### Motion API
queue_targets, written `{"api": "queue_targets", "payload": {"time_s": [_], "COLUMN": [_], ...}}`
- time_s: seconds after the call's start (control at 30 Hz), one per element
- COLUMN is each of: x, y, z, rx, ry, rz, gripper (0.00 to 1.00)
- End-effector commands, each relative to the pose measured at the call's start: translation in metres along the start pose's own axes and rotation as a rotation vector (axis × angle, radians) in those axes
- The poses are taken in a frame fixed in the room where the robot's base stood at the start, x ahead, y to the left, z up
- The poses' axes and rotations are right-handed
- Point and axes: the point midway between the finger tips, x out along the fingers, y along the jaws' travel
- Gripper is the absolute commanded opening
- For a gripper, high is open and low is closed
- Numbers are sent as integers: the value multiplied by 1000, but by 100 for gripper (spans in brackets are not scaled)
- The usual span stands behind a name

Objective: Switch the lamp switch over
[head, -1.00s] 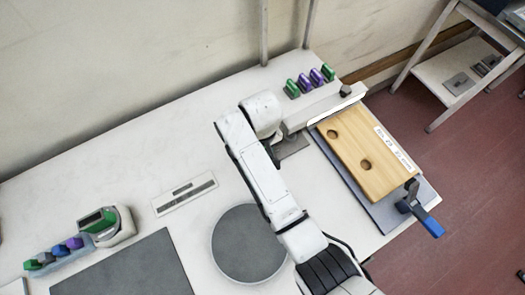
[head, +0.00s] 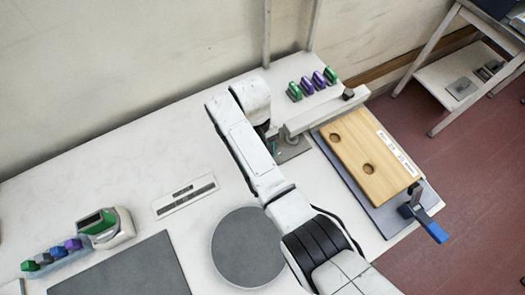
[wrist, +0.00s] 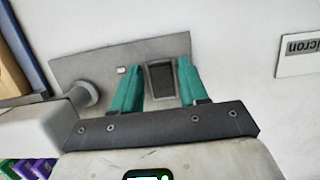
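The lamp switch, a dark rocker in a frame (wrist: 161,79), sits on a grey metal plate (wrist: 98,66) in the wrist view. My gripper (wrist: 157,72) is open, with one teal finger on each side of the switch. I cannot tell whether the fingers touch it. A small light spot shows on the plate left of the switch. In the head view, the plate (head: 293,151) shows beside my arm, which hides the switch and most of my gripper.
A white bar (head: 318,112) runs beside the plate. To its right, a wooden board (head: 375,165) with holes lies on a grey base by a blue-handled clamp (head: 428,221). Several green and purple pieces (head: 307,86) stand behind. A round grey disc (head: 248,248) lies in front.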

Motion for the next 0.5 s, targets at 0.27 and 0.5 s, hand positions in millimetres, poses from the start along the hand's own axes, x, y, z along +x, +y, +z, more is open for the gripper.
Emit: {"api": "queue_targets", "payload": {"time_s": [0.27,0.5], "x": [0,-14], "y": [0,0], "z": [0,-1], "rx": [0,0], "ry": [-1,3], "rz": [0,0], "gripper": [53,53]}}
